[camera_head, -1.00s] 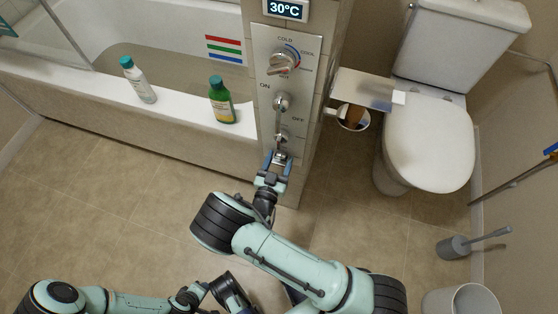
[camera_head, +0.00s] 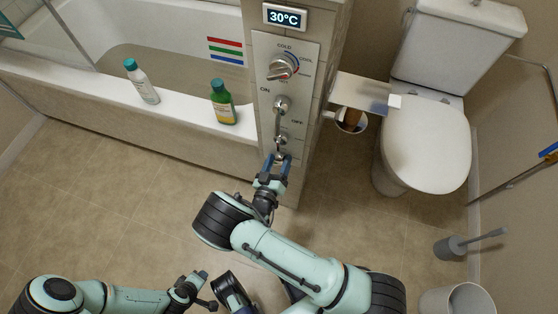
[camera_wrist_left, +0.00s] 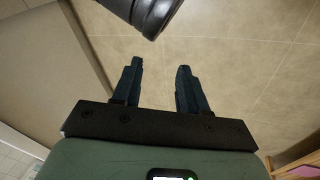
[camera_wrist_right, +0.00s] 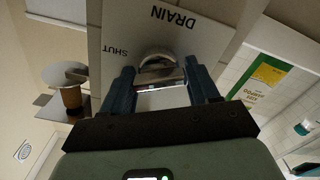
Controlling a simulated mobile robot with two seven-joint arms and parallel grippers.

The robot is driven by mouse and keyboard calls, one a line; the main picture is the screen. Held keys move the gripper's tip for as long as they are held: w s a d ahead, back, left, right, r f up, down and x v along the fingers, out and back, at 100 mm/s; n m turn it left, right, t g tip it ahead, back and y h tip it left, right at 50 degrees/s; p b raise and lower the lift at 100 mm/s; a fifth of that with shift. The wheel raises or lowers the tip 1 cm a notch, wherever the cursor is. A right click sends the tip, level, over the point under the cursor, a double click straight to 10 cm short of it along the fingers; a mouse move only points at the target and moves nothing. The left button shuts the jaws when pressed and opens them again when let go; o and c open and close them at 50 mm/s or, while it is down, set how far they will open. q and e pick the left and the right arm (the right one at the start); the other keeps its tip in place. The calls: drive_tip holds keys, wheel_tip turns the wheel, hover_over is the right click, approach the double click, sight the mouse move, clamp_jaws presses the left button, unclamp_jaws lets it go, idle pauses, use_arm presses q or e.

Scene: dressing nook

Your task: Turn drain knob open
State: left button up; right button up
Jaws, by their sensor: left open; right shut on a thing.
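The drain knob (camera_wrist_right: 160,72) is a silver metal knob on the white panel, under the printed words DRAIN and SHUT in the right wrist view. My right gripper (camera_wrist_right: 163,92) is shut on it, with one dark finger on each side. In the head view the right gripper (camera_head: 277,160) is at the low end of the wall panel (camera_head: 300,110), and its fingers mostly hide the knob. My left gripper (camera_wrist_left: 160,68) is open and empty above the tiled floor; it also shows low in the head view (camera_head: 202,280).
Above the knob are a metal lever (camera_head: 280,112) and a temperature dial (camera_head: 282,67). A white bottle (camera_head: 143,82) and a green bottle (camera_head: 223,103) stand on the bathtub rim (camera_head: 185,110). A toilet (camera_head: 425,140) is at right. The tiled floor at left is clear.

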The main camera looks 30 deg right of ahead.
drive_tip(key=n, duration=0.2)
drive_tip(key=shift+f+n+p, duration=0.1)
drive_tip(key=shift+n+p, duration=0.2)
drive_tip(key=shift+n, duration=0.1)
drive_tip(key=n, duration=0.3)
drive_tip(key=shift+a+f+n, duration=0.1)
drive_tip(key=shift+n, duration=0.2)
drive_tip(key=n, duration=0.3)
drive_tip(key=shift+f+p, duration=0.1)
drive_tip(key=shift+p, duration=0.3)
use_arm(q)
drive_tip(key=shift+s+d+r+g, duration=0.2)
drive_tip(key=shift+s+d+r, duration=0.25)
drive_tip(key=shift+s, duration=0.25)
drive_tip(key=shift+s+d+r+g, duration=0.2)
drive_tip(key=shift+s+d+r, duration=0.15)
drive_tip(key=shift+s, duration=0.3)
use_arm(e)
drive_tip(key=shift+n, duration=1.5)
drive_tip(key=shift+c, duration=0.3)
use_arm(q)
drive_tip(key=shift+a, duration=0.1)
use_arm(e)
drive_tip(key=o, duration=1)
